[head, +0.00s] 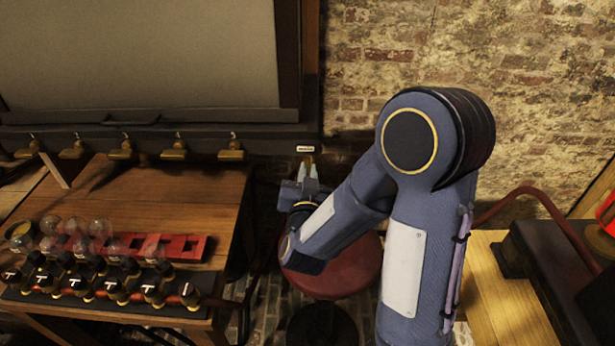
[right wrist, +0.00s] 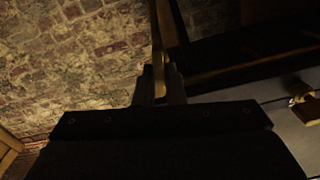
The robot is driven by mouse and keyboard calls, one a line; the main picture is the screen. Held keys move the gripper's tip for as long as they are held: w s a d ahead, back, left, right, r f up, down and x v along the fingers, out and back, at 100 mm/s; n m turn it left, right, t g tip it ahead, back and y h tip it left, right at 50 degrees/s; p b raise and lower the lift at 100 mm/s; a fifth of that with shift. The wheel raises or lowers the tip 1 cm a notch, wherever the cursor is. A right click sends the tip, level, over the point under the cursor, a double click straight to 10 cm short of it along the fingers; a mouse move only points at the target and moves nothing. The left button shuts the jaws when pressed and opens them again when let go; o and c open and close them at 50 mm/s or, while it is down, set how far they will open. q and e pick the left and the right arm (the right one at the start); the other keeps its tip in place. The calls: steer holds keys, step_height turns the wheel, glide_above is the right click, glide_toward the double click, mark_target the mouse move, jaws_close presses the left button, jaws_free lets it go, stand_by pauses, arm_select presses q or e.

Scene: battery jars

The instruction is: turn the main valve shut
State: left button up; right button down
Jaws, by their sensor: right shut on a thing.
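The main valve appears as a small brass lever (head: 309,161) below a white label at the right end of the dark rail. My right gripper (head: 307,175) is shut on it. In the right wrist view the brass lever (right wrist: 157,45) stands up between the fingertips (right wrist: 160,86) of my right gripper. The valve's body is hidden, so I cannot tell how far it is turned. My left gripper is in neither view.
Several brass taps (head: 122,149) line the dark rail (head: 60,138) at left. A wooden table (head: 165,200) below carries glass bulbs (head: 75,228) and a red block row (head: 185,247). A round red stool (head: 350,275) stands below my right arm. A brick wall (head: 540,80) is behind.

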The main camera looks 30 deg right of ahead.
steer(key=shift+s+d+f+m+b, duration=0.1)
steer(key=shift+f+m+b, duration=0.05)
steer(key=shift+m+b, duration=4.1)
steer(key=shift+d+f+m+b, duration=0.1)
steer(key=shift+f+m+b, duration=0.05)
steer(key=shift+m+b, duration=4.1)
steer(key=shift+n+b, duration=0.6)
steer(key=shift+b, duration=0.1)
steer(key=c, duration=1.5)
jaws_free()
steer(key=v, duration=0.8)
steer(key=shift+p, duration=0.3)
